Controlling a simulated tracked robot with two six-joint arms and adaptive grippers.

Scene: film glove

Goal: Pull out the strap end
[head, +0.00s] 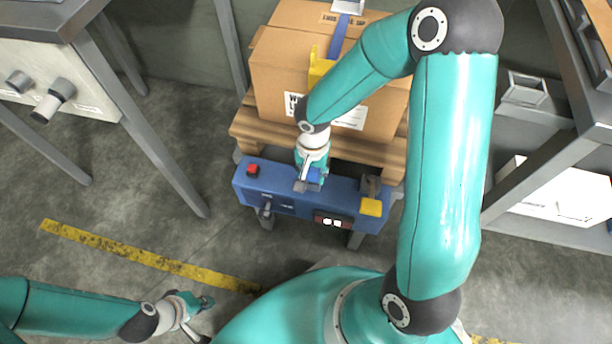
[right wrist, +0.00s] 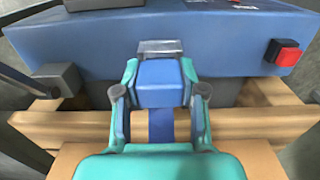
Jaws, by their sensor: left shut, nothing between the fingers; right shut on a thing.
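The strap end, a blue block-like piece (right wrist: 160,82), sits between the teal fingers of my right gripper (right wrist: 160,92), which is shut on it. A narrower blue strap (right wrist: 160,125) shows just below it in the right wrist view. In the head view my right gripper (head: 308,183) is over the top of the blue machine (head: 345,192), in front of the carton. A small grey metal piece (right wrist: 160,48) lies just beyond the strap end. The strap (head: 340,38) also runs over the carton (head: 275,62). My left gripper (head: 196,306) is shut and empty, low at the left.
The carton stands on a wooden pallet (head: 245,130), with a yellow corner piece (head: 320,68) on it. The machine has a red button (head: 253,170) and a yellow part (head: 371,207). Metal tables stand left and right. Floor with a yellow line (head: 150,258) is open at front left.

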